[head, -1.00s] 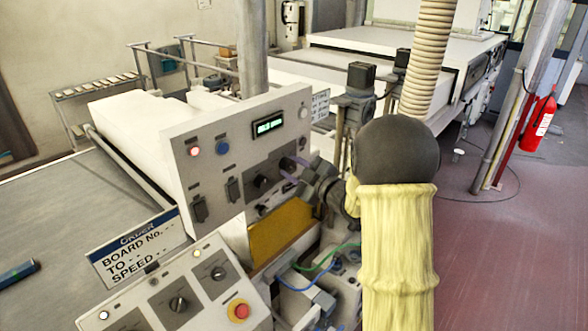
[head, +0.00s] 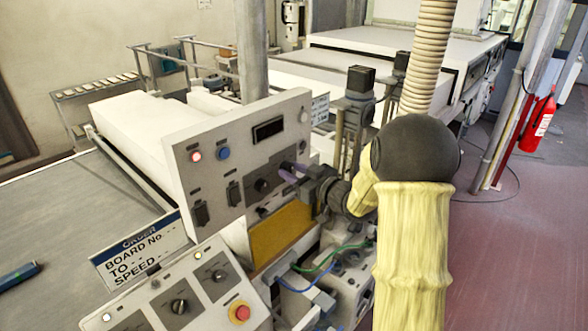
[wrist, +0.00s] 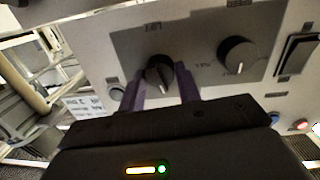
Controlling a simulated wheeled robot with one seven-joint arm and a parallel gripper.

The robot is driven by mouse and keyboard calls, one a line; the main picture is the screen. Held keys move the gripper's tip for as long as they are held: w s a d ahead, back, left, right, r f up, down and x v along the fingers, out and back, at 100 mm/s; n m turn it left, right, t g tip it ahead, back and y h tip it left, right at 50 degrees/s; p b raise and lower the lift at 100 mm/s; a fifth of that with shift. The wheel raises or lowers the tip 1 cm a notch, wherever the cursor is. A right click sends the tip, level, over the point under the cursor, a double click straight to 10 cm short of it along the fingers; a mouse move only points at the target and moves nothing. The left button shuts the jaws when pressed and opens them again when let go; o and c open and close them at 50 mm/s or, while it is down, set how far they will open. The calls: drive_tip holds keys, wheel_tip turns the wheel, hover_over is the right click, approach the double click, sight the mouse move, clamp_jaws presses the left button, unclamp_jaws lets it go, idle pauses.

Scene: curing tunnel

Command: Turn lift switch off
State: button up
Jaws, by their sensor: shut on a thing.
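My gripper (head: 290,172) is at the right side of the upright white control panel (head: 181,180). In the wrist view its two purple fingers (wrist: 161,88) are shut on a black rotary knob (wrist: 159,70), one finger on each side. In the head view my gripper hides most of this knob. The panel's display (head: 268,130) is dark.
A second black knob (wrist: 238,55) sits beside the held one, with a rocker switch (wrist: 297,56) beyond it. Red (head: 196,156) and blue (head: 223,153) buttons are on the panel. A lower sloped console with a red stop button (head: 240,312) stands in front. Blue and green hoses run below.

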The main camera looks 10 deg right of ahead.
drive_tip(key=shift+d+m+p, duration=0.1)
drive_tip(key=shift+m+p, duration=0.55)
drive_tip(key=shift+m, duration=0.65)
drive_tip(key=o, duration=1)
drive_tip(key=shift+s, duration=0.1)
drive_tip(key=b+v, duration=0.6)
drive_tip(key=v, duration=1.1)
drive_tip(key=shift+d+r, duration=0.1)
drive_tip(key=shift+d, duration=0.05)
